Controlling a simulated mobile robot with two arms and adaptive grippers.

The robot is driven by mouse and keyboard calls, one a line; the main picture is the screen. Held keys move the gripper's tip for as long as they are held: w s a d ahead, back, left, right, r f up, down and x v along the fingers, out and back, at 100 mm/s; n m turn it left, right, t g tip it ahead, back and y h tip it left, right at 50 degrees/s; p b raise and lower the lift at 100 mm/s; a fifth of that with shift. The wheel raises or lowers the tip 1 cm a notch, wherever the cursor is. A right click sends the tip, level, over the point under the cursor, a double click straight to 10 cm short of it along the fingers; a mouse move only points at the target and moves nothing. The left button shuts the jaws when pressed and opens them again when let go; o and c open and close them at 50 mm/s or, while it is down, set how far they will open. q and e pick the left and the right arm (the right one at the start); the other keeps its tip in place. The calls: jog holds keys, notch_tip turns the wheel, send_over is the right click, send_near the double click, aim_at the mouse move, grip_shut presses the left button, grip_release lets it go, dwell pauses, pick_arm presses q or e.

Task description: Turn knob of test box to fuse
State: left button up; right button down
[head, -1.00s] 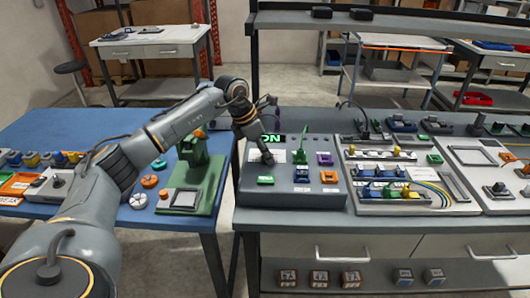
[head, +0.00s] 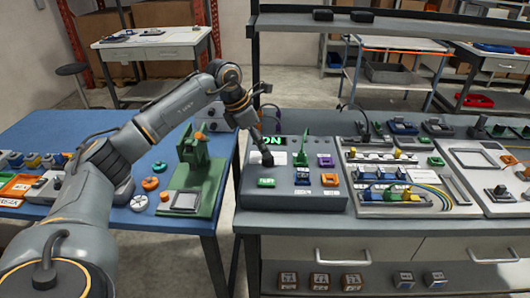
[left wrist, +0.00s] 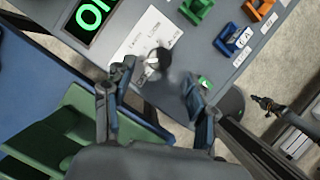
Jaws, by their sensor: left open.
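The test box (head: 330,200) is a grey sloped console with a lit green "ON" display (head: 272,140) and several coloured pieces on top. Its round dark knob (left wrist: 160,57) with a pale pointer shows in the left wrist view, beside a white printed label (left wrist: 143,35). My left gripper (head: 267,158) is over the left part of the box. In the left wrist view my left gripper (left wrist: 155,101) has its fingers spread, with nothing between them; the knob lies just beyond the fingertips.
A green fixture (head: 193,172) stands on the blue table left of the box. A board with coloured parts (head: 405,205) lies close on the right. A small dark claw-like part (left wrist: 264,102) at the right of the wrist view may be my right gripper.

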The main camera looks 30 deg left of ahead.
pick_arm(q)
jog(key=v, duration=0.7)
jog(key=shift+r, duration=0.2)
